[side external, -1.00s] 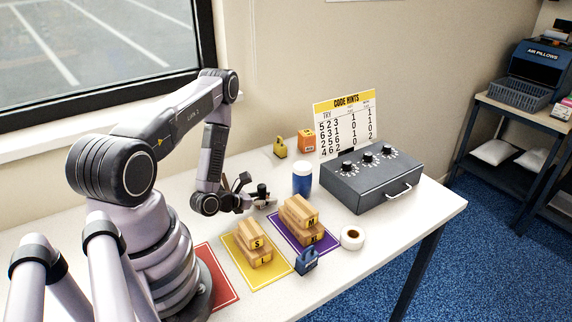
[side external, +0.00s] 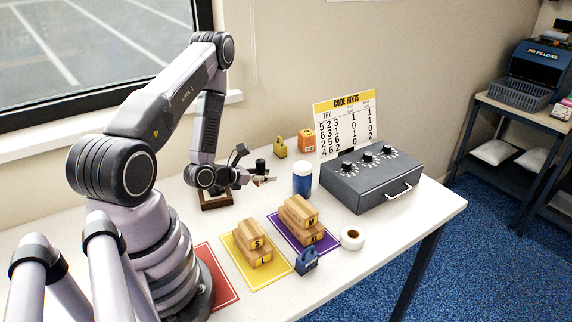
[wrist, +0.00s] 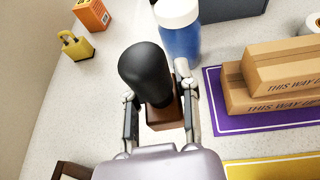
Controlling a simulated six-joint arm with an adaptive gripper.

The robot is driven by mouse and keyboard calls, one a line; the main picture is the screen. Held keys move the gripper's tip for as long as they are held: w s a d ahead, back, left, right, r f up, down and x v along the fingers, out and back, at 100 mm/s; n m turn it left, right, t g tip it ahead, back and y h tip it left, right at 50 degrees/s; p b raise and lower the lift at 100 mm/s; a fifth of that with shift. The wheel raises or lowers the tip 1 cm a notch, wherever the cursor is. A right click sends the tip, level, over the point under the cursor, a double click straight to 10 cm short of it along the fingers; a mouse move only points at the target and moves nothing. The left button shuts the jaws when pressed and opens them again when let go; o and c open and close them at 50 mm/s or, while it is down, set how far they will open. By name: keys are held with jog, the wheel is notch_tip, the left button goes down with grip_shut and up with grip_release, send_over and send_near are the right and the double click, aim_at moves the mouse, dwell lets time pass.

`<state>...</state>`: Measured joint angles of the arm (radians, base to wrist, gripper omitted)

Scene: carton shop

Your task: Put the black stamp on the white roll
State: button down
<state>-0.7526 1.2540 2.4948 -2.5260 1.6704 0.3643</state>
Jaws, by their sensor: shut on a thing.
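The black stamp (wrist: 146,72) has a rounded black handle and a brown block base. It also shows in the side external view (side external: 260,164), small and partly covered by the fingers. My gripper (wrist: 158,92) is shut on the stamp, with one finger on each side, and holds it roughly upright above the table. In the side external view my gripper (side external: 258,179) is behind and left of the blue bottle. The white roll (side external: 352,230) lies flat on the table at the right, beyond the cartons from my gripper. Its edge shows in the wrist view (wrist: 313,20).
A blue white-capped bottle (side external: 302,182) and stacked cartons (side external: 300,213) on a purple mat stand between my gripper and the roll.

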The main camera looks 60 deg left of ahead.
jog(key=w+d+r, duration=0.1)
jog(key=r, duration=0.1)
jog(key=m+g+h, duration=0.1)
jog(key=m+h, duration=0.4)
jog(key=h, duration=0.1)
send_over(359, 233)
jog(key=a, duration=0.1)
jog(key=f, duration=0.4)
jog(key=d+f, duration=0.1)
jog(key=f, duration=0.1)
jog(key=shift+f, duration=0.5)
jog(key=shift+f, duration=0.1)
jog(key=c, duration=0.8)
grip_release()
